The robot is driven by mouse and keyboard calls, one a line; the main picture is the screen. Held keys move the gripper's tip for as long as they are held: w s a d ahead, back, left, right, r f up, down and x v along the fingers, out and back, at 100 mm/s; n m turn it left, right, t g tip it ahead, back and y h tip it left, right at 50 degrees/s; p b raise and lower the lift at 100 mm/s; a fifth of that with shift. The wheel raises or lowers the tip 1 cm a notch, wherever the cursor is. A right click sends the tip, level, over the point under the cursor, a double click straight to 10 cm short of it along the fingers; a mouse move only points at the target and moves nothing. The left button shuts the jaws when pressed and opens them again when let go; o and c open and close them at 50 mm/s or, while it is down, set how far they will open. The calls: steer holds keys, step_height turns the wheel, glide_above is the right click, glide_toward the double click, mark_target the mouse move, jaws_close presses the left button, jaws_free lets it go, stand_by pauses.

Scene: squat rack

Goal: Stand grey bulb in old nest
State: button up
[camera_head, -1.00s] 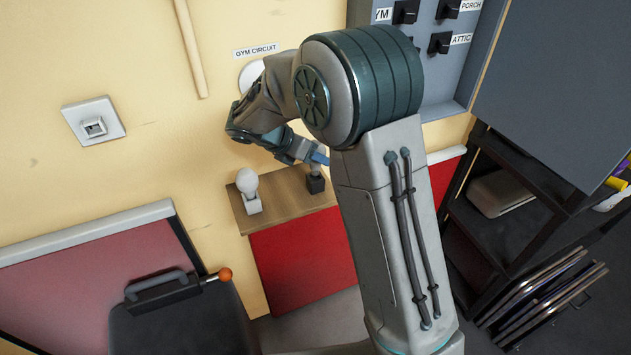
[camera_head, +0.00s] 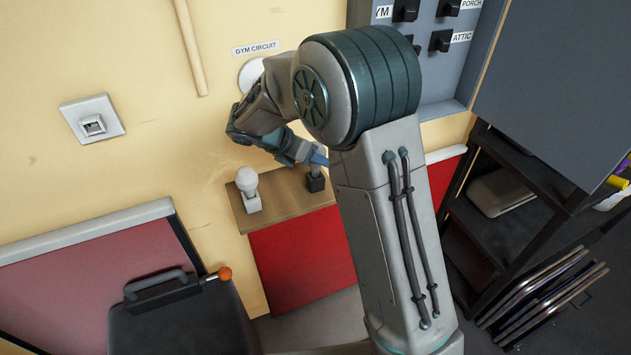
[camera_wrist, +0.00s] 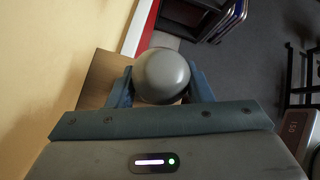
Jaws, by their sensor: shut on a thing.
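My gripper (camera_head: 318,160) is over the right part of a small wooden shelf, partly hidden behind my own arm. In the wrist view my gripper (camera_wrist: 160,88) is shut on the grey bulb (camera_wrist: 162,74), a round grey globe between the two blue fingers. In the head view a small grey part of the bulb (camera_head: 315,171) shows just above a dark block-shaped nest (camera_head: 316,184). I cannot tell whether the bulb is fully seated in it. A white bulb (camera_head: 247,180) stands in a white nest (camera_head: 252,204) at the shelf's left.
The wooden shelf (camera_head: 283,204) is against the yellow wall, with a red panel (camera_head: 300,265) below. A round white fitting (camera_head: 250,74) is under the "GYM CIRCUIT" label. A switch panel (camera_head: 430,65) and a black rack (camera_head: 500,220) stand to the right.

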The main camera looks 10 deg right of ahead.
steer(key=shift+f+b, duration=0.5)
steer(key=shift+f, duration=0.35)
steer(key=o, duration=1.4)
steer(key=shift+r, duration=0.1)
steer(key=shift+r+p, duration=4.1)
steer(key=shift+r, duration=0.4)
steer(key=shift+f, duration=0.1)
